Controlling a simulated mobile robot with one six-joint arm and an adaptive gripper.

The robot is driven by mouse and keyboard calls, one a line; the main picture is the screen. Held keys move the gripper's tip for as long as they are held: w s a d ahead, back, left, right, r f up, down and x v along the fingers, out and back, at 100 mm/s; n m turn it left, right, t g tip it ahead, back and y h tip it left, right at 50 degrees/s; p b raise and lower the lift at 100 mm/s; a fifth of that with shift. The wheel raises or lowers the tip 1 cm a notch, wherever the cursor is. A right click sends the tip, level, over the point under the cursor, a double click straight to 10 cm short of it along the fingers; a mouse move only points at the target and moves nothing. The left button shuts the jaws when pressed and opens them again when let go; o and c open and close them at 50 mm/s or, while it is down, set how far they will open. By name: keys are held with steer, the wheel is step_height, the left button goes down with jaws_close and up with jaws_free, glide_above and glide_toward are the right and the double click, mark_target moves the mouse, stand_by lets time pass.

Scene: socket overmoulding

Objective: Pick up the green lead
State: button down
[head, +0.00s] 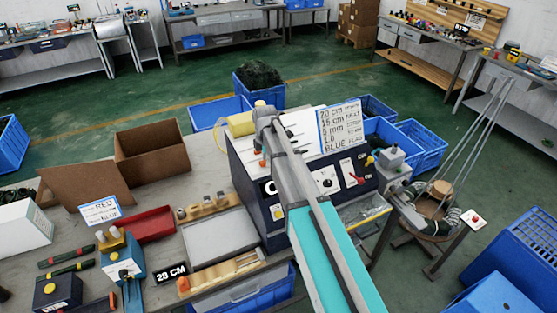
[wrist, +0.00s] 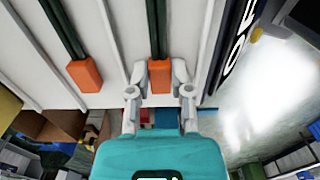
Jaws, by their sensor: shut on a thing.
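In the wrist view, two dark green leads with orange end blocks lie along a white ribbed surface (wrist: 112,40). My gripper (wrist: 159,68) has one finger on each side of the orange block (wrist: 160,80) of the right green lead (wrist: 157,28) and is shut on it. The other green lead (wrist: 63,28), with its orange block (wrist: 84,76), lies to the left, clear of the fingers. In the head view my arm covers part of the dark blue machine (head: 250,200) with the white sloped top, and I cannot make out the fingers or the held lead there.
A handwritten card (head: 339,126) stands at the machine's top right. On the bench are a red tray (head: 152,224), a grey tray (head: 220,245), an open cardboard box (head: 150,152) and a blue hand press (head: 122,262). Blue crates (head: 420,145) stand behind and right.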

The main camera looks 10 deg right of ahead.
steer(key=shift+r, duration=0.15)
step_height(320, 180, up, 3)
steer(key=p, duration=0.3)
steer(key=s+d+r+p, duration=0.1)
steer(key=s+r+p, duration=0.8)
steer(key=s, duration=0.5)
steer(key=shift+r+p, duration=0.35)
steer(key=shift+p, duration=0.15)
steer(key=shift+f, duration=0.15)
